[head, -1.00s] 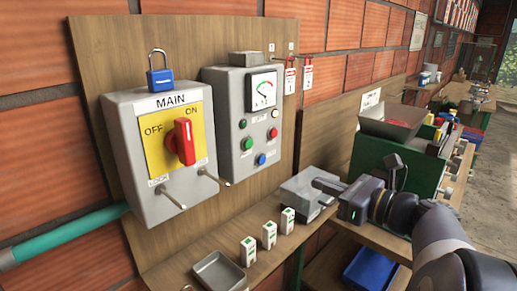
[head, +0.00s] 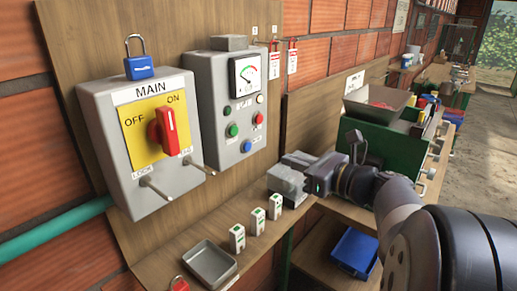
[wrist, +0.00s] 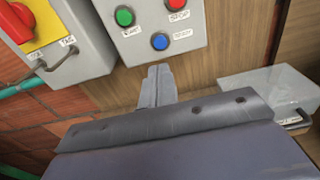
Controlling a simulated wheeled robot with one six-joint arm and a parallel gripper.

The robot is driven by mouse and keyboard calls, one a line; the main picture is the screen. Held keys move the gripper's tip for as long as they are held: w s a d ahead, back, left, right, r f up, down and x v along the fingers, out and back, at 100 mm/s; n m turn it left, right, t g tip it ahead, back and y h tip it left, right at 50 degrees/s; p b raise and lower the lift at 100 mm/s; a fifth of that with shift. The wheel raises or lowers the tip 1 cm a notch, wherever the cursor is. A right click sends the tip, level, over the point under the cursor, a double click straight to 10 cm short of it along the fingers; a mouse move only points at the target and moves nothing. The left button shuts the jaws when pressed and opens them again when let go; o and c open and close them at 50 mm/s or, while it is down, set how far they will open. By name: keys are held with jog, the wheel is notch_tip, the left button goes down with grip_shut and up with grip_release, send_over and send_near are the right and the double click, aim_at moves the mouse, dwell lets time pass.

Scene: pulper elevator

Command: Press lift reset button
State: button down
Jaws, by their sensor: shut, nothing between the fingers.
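The blue button (head: 247,146) sits low on the grey control box (head: 215,105), below a green button (head: 232,131) and a red button (head: 258,118). In the wrist view the blue button (wrist: 160,41) has a small label beside it, too blurred to read surely. My gripper (head: 293,160) is shut and empty, to the right of and a little below the blue button in the head view. In the wrist view its closed fingertips (wrist: 158,70) point toward the panel, just below the blue button and apart from it.
A MAIN switch box (head: 145,140) with a red handle and protruding metal rods stands left of the control box. A grey box (head: 285,185) lies on the shelf by my gripper. Small white blocks (head: 257,221) and a metal tray (head: 209,264) sit in front.

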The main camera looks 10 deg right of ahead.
aim_at(249, 147)
jog(key=p+x, duration=0.2)
jog(key=x, duration=0.8)
jog(key=shift+w+f, duration=0.1)
